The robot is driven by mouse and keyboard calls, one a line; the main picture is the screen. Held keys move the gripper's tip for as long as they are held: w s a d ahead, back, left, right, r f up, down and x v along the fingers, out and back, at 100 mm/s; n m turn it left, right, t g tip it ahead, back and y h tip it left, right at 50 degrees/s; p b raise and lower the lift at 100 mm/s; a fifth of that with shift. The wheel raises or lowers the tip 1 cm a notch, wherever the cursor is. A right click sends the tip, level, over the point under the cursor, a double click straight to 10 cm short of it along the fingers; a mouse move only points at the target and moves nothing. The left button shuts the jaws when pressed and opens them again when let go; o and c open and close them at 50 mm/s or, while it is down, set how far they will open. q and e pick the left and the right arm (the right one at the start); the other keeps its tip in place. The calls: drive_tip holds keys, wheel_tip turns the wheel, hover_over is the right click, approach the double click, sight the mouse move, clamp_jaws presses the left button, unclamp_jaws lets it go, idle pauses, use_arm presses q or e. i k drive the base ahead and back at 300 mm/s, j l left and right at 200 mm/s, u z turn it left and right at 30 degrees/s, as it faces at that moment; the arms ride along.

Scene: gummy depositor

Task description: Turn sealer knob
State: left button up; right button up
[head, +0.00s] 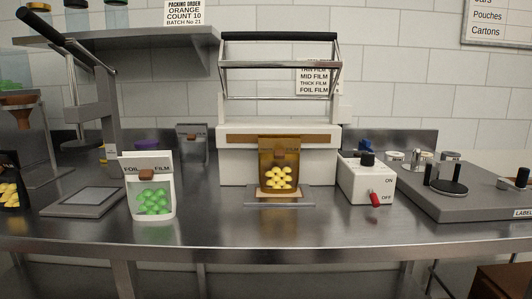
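The white sealer (235,165) stands at the middle of the steel bench, with its black-topped handle frame (279,37) raised. A brown pouch (279,147) with yellow gummies stands upright in front of it on a small stand. Right of the sealer is a white control box (357,187) with a black knob (367,159) on top. A red switch lever (375,199) on its front points toward OFF. The knob's setting is too small to read. Neither of my grippers is in view.
A white pouch (147,208) with green gummies stands on the left, beside a lever press (97,108) and flat plate. A grey labelling unit (462,203) fills the right side. The bench front (225,230) is mostly clear.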

sight(367, 158)
drive_tip(key=i+l, duration=0.85)
drive_tip(key=l, duration=0.25)
